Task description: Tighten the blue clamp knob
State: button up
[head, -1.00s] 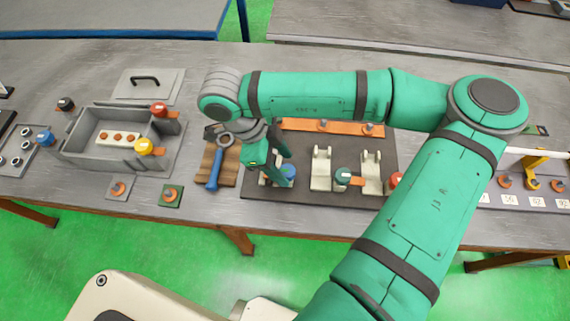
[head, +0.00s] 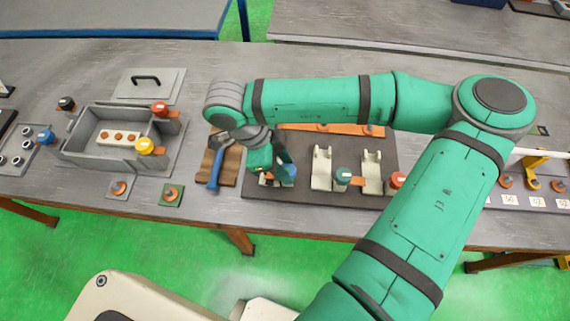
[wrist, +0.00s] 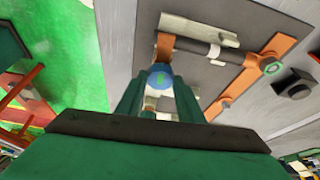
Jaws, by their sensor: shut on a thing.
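The blue clamp knob (head: 289,171) is at the left end of the dark fixture board, partly hidden by my gripper in the head view. In the wrist view the blue knob (wrist: 160,77) sits between my two green fingertips. My gripper (head: 277,167) is shut on this knob. It also shows in the wrist view (wrist: 158,88), with a finger on each side of the knob. The lower part of the knob and its seat are hidden.
The dark board (head: 310,196) carries cream brackets (head: 321,168), a dark green knob (head: 343,175) and a red knob (head: 398,179). A blue-handled tool (head: 215,172) lies on a wooden block to the left. A grey box (head: 85,152) with coloured knobs stands farther left.

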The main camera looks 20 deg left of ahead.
jog(key=o, duration=1.1)
jog(key=shift+c, duration=0.2)
jog(key=v, duration=1)
jog(key=shift+r, duration=0.4)
